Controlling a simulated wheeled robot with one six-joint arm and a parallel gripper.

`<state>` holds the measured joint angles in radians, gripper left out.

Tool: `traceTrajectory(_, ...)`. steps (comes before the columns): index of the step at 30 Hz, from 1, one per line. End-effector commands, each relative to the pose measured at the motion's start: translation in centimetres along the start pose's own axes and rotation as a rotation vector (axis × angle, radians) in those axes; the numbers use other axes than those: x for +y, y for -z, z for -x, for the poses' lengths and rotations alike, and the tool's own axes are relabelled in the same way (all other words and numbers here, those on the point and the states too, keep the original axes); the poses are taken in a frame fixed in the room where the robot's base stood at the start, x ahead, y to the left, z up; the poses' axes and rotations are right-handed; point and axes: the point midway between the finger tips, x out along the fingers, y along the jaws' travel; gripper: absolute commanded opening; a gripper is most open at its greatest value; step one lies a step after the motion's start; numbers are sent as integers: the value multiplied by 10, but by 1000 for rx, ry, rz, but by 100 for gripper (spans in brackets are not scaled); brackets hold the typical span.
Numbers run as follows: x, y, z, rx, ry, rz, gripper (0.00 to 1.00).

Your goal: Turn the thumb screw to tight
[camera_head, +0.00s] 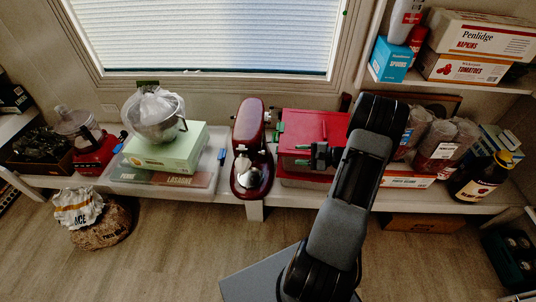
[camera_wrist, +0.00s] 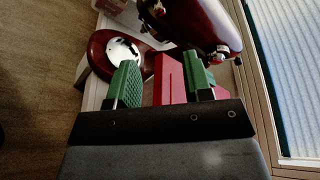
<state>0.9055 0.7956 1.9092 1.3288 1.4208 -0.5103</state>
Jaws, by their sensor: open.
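A dark red stand mixer (camera_head: 252,140) stands on the shelf left of my gripper (camera_head: 302,154). The fingers are apart from the mixer.
Jars and a dark bottle (camera_head: 478,180) stand to the right. The window is behind.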

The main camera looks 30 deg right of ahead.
Motion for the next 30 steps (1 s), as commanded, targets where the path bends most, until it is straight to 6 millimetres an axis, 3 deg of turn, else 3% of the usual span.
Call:
traceTrajectory(18, 2, 1, -107, -1, 0, -1, 46)
traceTrajectory(30, 1, 1, -130, 1, 1, -2, 46)
